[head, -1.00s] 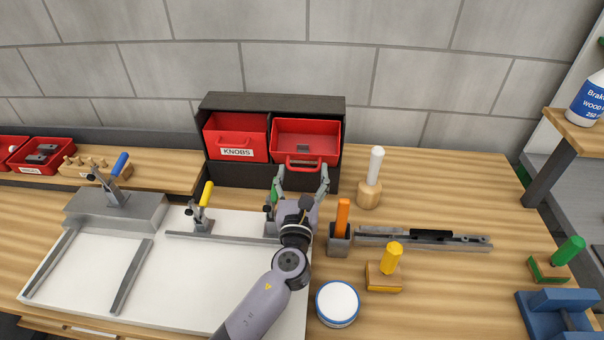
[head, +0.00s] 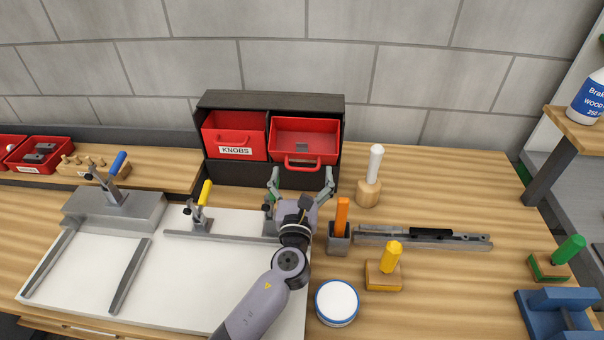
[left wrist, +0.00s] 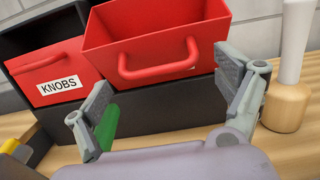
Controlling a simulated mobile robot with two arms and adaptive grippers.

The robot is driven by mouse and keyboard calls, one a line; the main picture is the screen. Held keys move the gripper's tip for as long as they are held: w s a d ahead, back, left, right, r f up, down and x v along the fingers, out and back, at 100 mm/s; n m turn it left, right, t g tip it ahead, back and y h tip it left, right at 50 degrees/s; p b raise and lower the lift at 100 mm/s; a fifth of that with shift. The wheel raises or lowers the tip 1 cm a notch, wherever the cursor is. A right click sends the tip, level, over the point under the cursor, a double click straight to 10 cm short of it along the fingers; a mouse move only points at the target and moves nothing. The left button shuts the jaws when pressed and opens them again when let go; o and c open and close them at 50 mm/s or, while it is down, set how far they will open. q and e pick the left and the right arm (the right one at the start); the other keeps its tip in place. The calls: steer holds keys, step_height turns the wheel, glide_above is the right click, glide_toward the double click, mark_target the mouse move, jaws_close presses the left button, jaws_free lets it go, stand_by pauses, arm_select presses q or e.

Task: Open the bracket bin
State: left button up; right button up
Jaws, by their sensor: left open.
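The bracket bin (head: 319,147) is the right-hand red bin in the black two-bay rack (head: 272,102). It stands pulled out, with its inside showing and a grey piece in it. In the left wrist view, the bin (left wrist: 115,36) juts out past the KNOBS bin beside it. Its red loop handle (left wrist: 160,72) shows whole. My left gripper (head: 301,178) is open and empty just in front of the handle. Its fingers stand apart, one on each side of the handle, not visibly touching it. My right gripper is in neither view.
The KNOBS bin (head: 235,136) sits in the left bay. A white-topped tool with a wooden base (head: 368,192) stands right of the rack. An orange-handled tool in a grey block (head: 339,240) stands close to my left gripper. Green- and yellow-handled clamps are nearby.

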arm_select(q)
step_height(320, 180, up, 10)
stand_by(0.5)
